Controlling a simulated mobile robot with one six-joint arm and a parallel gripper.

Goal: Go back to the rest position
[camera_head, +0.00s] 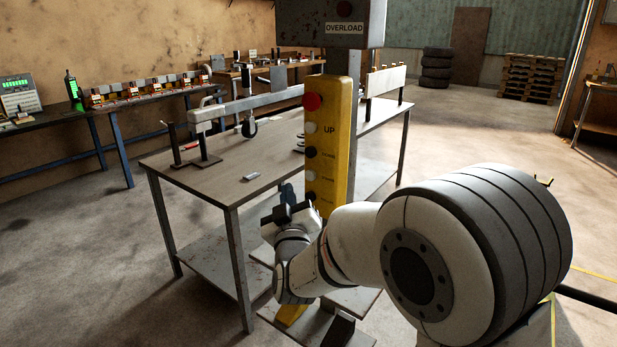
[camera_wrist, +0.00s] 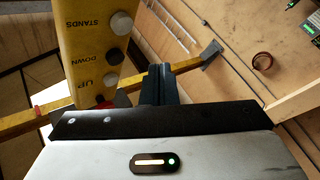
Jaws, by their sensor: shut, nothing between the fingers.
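My gripper (camera_head: 288,200) is shut and empty, low beside the bottom end of the yellow control box (camera_head: 325,150) in the head view. In the wrist view my gripper (camera_wrist: 160,75) shows as a dark pair of fingers pressed together. The yellow control box (camera_wrist: 82,30) is close on its left there, with its lettering UP, DOWN and STANDS upside down. I cannot tell whether the fingers touch the box. My arm reaches in from the lower right of the head view.
A grey post with an OVERLOAD box (camera_head: 335,22) rises behind the control box. A workbench (camera_head: 225,185) with a metal beam stands to the left and behind. Stacked tyres (camera_head: 436,68) and pallets (camera_head: 530,78) stand at the back. Open floor (camera_head: 480,125) lies between.

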